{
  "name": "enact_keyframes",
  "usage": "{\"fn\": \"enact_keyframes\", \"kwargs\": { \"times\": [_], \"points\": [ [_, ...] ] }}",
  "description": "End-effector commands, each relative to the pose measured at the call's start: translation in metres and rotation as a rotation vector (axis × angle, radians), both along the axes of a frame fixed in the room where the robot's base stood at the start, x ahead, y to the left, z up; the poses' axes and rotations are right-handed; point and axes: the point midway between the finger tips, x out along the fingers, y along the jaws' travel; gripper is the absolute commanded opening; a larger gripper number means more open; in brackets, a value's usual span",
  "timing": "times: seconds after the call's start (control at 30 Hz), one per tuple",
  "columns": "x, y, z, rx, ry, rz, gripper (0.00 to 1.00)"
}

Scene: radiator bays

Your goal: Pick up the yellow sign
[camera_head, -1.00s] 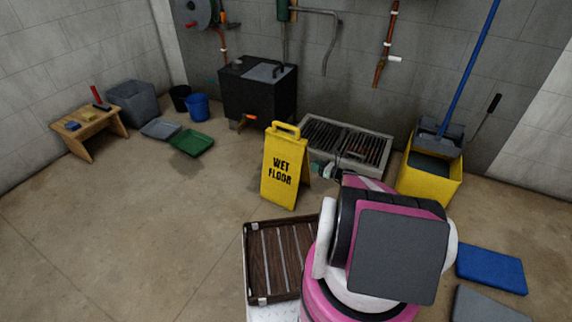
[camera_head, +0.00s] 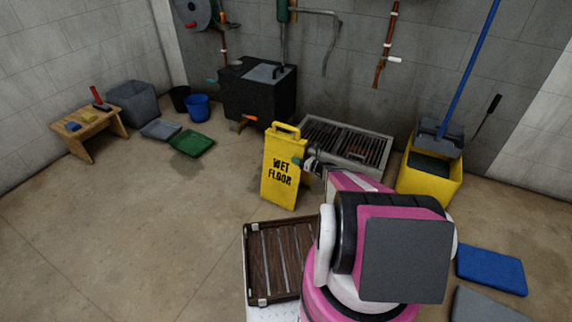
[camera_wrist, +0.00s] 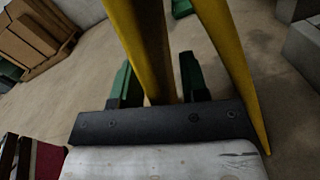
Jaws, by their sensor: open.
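The yellow sign (camera_head: 279,180) reads "WET FLOOR" and stands upright on the floor, left of the metal grate in the head view. My gripper (camera_head: 302,163) is at the sign's right side, with a green fingertip showing over its front face. In the wrist view the sign's yellow legs (camera_wrist: 229,60) rise close in front of my gripper (camera_wrist: 160,82). Its two green fingers are apart, with part of the sign seen between them. I cannot tell whether the fingers touch it. The arm hides a bit of the sign's right edge.
The grate (camera_head: 349,143) lies behind the sign, and a yellow mop bucket (camera_head: 430,180) stands to the right. A dark slatted tray (camera_head: 275,262) is in front. A black box (camera_head: 258,92), a green tray (camera_head: 191,143) and a wooden stool (camera_head: 92,127) are at the back left.

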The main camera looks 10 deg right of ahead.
Motion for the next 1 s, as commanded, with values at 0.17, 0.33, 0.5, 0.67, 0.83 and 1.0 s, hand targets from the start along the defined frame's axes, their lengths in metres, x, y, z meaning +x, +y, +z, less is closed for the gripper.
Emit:
{"fn": "enact_keyframes", "kwargs": {
  "times": [0.17, 0.33, 0.5, 0.67, 0.83, 1.0],
  "points": [
    [-0.0002, -0.0001, 0.0, 0.0, 0.0, -0.001, 0.4],
    [-0.0003, -0.0002, -0.0001, 0.0, 0.0, -0.001, 0.0],
    [-0.0004, -0.0002, 0.0, 0.0, 0.0, -0.001, 0.0],
    [-0.0005, -0.0002, -0.0001, 0.0, 0.0, 0.0, 0.0],
    [-0.0005, -0.0002, -0.0002, 0.0, 0.0, 0.0, 0.0],
    [-0.0006, -0.0003, -0.0003, 0.0, 0.0, -0.001, 0.0]
  ]
}}
